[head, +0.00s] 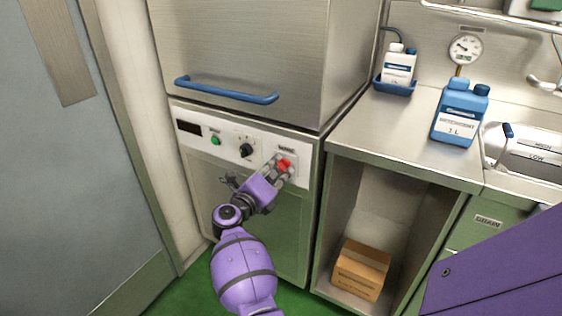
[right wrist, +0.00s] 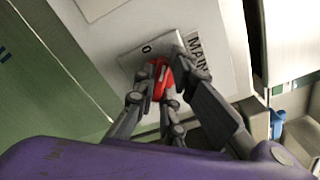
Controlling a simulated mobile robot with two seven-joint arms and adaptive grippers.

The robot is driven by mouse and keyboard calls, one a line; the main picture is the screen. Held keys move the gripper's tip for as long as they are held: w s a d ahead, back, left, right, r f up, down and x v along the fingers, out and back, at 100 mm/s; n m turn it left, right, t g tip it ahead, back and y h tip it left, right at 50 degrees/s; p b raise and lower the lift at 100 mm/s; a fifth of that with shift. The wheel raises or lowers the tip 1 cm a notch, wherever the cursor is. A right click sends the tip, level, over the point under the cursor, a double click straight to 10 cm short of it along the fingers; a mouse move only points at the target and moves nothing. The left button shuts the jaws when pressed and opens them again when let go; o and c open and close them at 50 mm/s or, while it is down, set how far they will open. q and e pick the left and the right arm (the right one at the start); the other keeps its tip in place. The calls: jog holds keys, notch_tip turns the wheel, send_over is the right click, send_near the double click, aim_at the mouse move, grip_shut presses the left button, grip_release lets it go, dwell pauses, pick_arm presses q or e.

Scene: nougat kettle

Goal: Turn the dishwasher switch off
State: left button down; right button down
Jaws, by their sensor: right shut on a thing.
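The dishwasher (head: 230,60) stands at the centre of the head view, with a white control panel (head: 222,133) below its hood. The red main switch (head: 284,164) is at the right end of that panel. It also shows in the right wrist view (right wrist: 159,84), on a plate with a "0" mark and a "MAIN" label. My right gripper (head: 279,169) is at the panel, its fingers (right wrist: 168,83) shut around the red switch knob. The fingers hide part of the knob and plate. My left gripper is not in view.
A black knob (head: 246,150) and a green button (head: 215,140) sit left of the switch. A blue handle (head: 226,91) juts out above the panel. The steel counter (head: 400,130) at right holds a blue bottle (head: 460,115). A cardboard box (head: 361,268) lies below it.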

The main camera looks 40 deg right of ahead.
jog(key=n+p, duration=0.3)
jog(key=n, duration=0.1)
jog(key=shift+r+p, duration=0.1)
jog(key=shift+p, duration=0.25)
jog(key=shift+n+p, duration=0.65)
jog(key=shift+n, duration=0.55)
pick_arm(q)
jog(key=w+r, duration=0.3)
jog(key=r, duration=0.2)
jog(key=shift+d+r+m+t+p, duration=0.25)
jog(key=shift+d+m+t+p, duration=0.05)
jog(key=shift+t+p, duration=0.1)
pick_arm(e)
jog(key=shift+f+n, duration=0.2)
jog(key=shift+n, duration=0.3)
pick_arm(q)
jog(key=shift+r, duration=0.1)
pick_arm(e)
jog(key=c, duration=1.8)
grip_release()
jog(key=v, duration=1.2)
